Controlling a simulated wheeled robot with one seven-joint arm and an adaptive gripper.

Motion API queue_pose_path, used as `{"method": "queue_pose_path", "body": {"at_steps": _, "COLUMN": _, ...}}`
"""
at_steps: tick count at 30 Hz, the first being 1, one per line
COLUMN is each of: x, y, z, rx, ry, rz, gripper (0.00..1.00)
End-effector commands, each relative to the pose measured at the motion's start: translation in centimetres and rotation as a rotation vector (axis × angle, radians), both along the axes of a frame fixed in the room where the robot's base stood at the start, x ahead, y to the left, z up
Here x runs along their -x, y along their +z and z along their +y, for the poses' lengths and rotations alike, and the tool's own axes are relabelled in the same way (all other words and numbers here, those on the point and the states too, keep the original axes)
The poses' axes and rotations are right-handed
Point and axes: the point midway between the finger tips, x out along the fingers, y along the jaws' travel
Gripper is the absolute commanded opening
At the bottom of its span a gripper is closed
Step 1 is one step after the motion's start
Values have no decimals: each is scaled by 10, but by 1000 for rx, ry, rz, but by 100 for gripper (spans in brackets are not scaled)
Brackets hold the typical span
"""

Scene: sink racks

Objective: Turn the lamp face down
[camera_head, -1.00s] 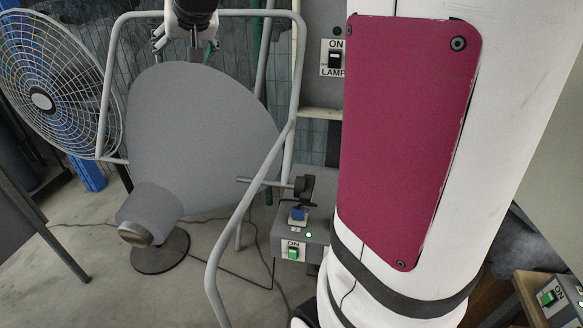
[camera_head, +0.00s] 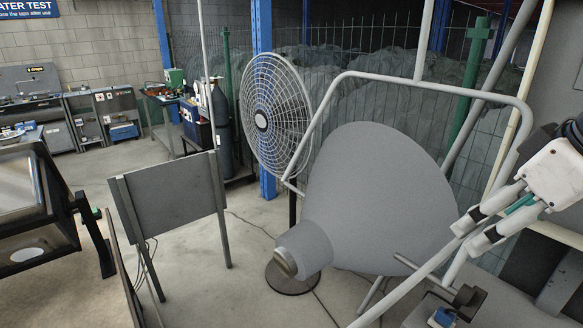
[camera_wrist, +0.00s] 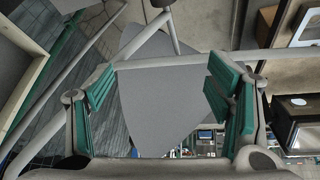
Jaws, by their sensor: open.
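The lamp is a big matte grey cone-shaped shade (camera_head: 375,190) with a narrow neck (camera_head: 285,262) toward the lower left in the head view. Its wide end points up and right, away from the camera, and its face is hidden. A bent grey tube frame (camera_head: 430,82) stands around it. My gripper (camera_head: 471,236) is to the right of the shade, near the frame's right side. It is open, with green pads spread apart in the wrist view (camera_wrist: 160,88). There the grey shade (camera_wrist: 150,110) shows between the fingers, with a frame tube crossing; contact cannot be told.
A round wire fan (camera_head: 275,115) stands left of the lamp. A grey panel on legs (camera_head: 172,198) is further left. A control box with a blue switch (camera_head: 440,318) is below my gripper. Mesh fencing is behind.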

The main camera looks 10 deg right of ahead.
Motion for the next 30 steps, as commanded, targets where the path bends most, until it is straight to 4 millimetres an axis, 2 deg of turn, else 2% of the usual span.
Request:
{"method": "queue_pose_path", "body": {"at_steps": 1, "x": 5, "y": -3, "z": -8, "rx": 5, "ry": 20, "rz": 9, "gripper": 73}}
{"method": "queue_pose_path", "body": {"at_steps": 6, "x": 30, "y": -11, "z": -21, "rx": 17, "ry": 138, "rz": 38, "gripper": 73}}
{"method": "queue_pose_path", "body": {"at_steps": 14, "x": 57, "y": -18, "z": -28, "rx": 22, "ry": 270, "rz": 49, "gripper": 73}}
{"method": "queue_pose_path", "body": {"at_steps": 20, "x": 54, "y": -31, "z": -26, "rx": 21, "ry": 284, "rz": 52, "gripper": 73}}
{"method": "queue_pose_path", "body": {"at_steps": 30, "x": 30, "y": -91, "z": -17, "rx": 19, "ry": 283, "rz": 53, "gripper": 73}}
